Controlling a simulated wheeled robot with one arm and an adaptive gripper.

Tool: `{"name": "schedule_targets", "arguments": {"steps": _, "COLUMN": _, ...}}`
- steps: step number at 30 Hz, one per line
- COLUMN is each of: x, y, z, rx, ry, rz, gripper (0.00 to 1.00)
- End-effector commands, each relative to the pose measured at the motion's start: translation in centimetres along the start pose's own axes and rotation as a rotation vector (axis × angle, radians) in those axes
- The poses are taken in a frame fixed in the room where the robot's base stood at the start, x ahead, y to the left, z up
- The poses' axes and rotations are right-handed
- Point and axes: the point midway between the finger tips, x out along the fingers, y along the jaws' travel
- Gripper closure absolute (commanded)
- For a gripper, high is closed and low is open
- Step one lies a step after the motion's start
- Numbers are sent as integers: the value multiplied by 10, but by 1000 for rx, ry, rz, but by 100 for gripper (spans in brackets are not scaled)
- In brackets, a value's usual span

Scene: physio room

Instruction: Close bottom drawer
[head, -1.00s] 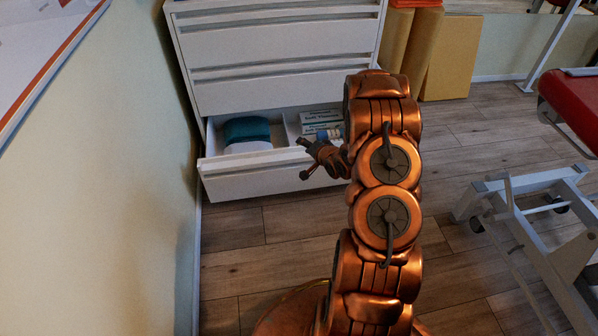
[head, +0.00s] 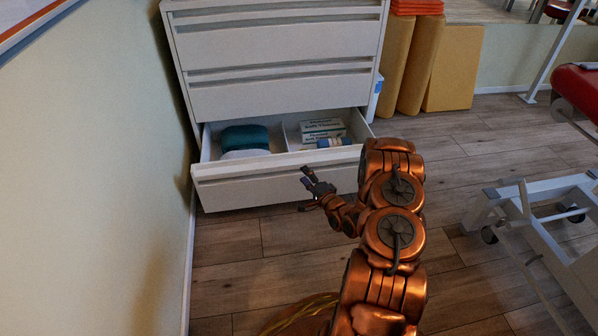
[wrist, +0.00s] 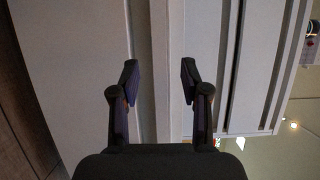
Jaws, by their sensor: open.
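The white bottom drawer (head: 235,184) of the cabinet (head: 250,98) is pulled out in the head view. A teal item (head: 245,137), tissue boxes (head: 322,127) and a blue-and-white item (head: 336,142) show inside it. My gripper (head: 310,181) is open and empty, in front of the drawer's front panel, right of its middle. In the wrist view my gripper's fingers (wrist: 160,82) are apart, facing white cabinet or drawer surfaces. I cannot tell whether a fingertip touches the panel.
The upper drawers are shut. A wall (head: 95,180) runs close along the left of the cabinet. Yellow mats (head: 452,68) stand to the right. A white wheeled frame (head: 530,215) with a red pad (head: 577,88) stands at the right.

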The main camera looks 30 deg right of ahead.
Motion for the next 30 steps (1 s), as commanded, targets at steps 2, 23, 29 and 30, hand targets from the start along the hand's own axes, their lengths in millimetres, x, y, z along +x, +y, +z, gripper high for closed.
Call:
{"name": "schedule_targets", "arguments": {"steps": 2, "x": 13, "y": 2, "z": 0, "rx": -5, "ry": -2, "rz": -4, "gripper": 54}}
{"name": "schedule_targets", "arguments": {"steps": 23, "x": 50, "y": 1, "z": 0, "rx": -1, "ry": 0, "rz": 2, "gripper": 55}}
{"name": "schedule_targets", "arguments": {"steps": 29, "x": 50, "y": 1, "z": 0, "rx": -2, "ry": 0, "rz": 3, "gripper": 76}}
{"name": "schedule_targets", "arguments": {"steps": 30, "x": 50, "y": 1, "z": 0, "rx": -2, "ry": 0, "rz": 3, "gripper": 80}}
